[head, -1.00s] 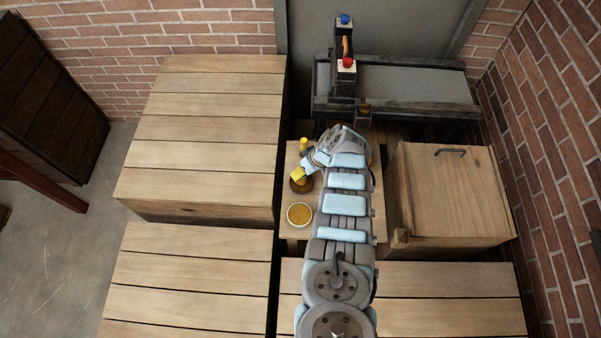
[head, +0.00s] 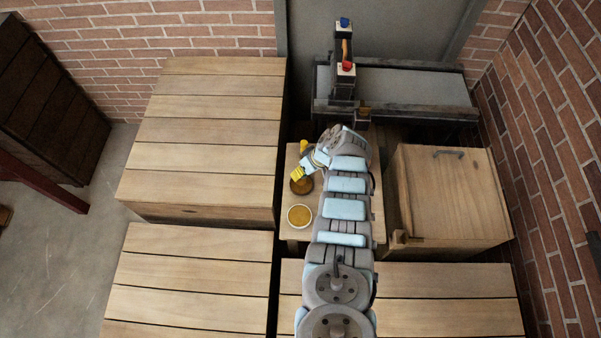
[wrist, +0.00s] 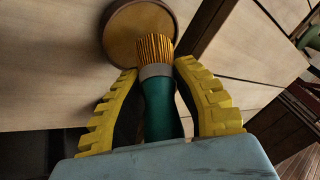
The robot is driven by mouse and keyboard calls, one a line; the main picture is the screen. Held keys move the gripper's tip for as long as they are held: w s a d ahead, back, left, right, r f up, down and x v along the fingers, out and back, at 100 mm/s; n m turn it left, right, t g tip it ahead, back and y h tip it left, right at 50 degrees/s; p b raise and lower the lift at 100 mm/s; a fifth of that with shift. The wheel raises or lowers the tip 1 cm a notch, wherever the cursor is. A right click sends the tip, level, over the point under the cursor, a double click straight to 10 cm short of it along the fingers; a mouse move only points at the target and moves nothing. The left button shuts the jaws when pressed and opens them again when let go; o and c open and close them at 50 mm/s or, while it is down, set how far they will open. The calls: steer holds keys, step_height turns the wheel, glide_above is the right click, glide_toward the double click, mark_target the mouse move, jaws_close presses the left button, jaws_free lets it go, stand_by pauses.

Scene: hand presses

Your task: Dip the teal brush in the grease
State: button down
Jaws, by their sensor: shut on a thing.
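My gripper (wrist: 160,105) is shut on the teal brush (wrist: 158,110), with one yellow finger on each side of its handle. The brush has a metal collar and golden bristles that point away from me. In the wrist view the bristles overlap the near edge of a round dish (wrist: 128,32) with a golden-brown inside; I cannot tell whether they touch it. In the head view my gripper (head: 299,173) is over a dark brown round dish (head: 302,187). A pale-rimmed dish of golden stuff (head: 299,216) stands nearer on the same small table. The brush is not clear in the head view.
A small yellow thing (head: 304,145) stands just behind my gripper. A wooden box with a handle (head: 450,195) is at the right. The hand press (head: 345,75) is behind. Slatted wooden tops (head: 205,130) lie left, largely clear.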

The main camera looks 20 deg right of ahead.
steer(key=shift+r+p, duration=1.95)
steer(key=shift+r, duration=0.8)
steer(key=w+a+r+m, duration=0.1)
steer(key=w+a+r, duration=0.25)
steer(key=r, duration=0.25)
steer(key=w+a+r+m, duration=0.1)
steer(key=w+a+r, duration=0.1)
steer(key=a+r, duration=0.4)
steer(key=s+a+r, duration=0.4)
steer(key=a+r, duration=0.5)
steer(key=a, duration=0.2)
steer(key=s+r+p, duration=0.5)
steer(key=r+p, duration=0.6)
steer(key=p, duration=0.2)
steer(key=s+r+p, duration=0.6)
steer(key=r+p, duration=0.6)
steer(key=p, duration=0.1)
steer(key=shift+d+t+h, duration=0.15)
steer(key=shift+t+h, duration=0.15)
steer(key=shift+t, duration=0.1)
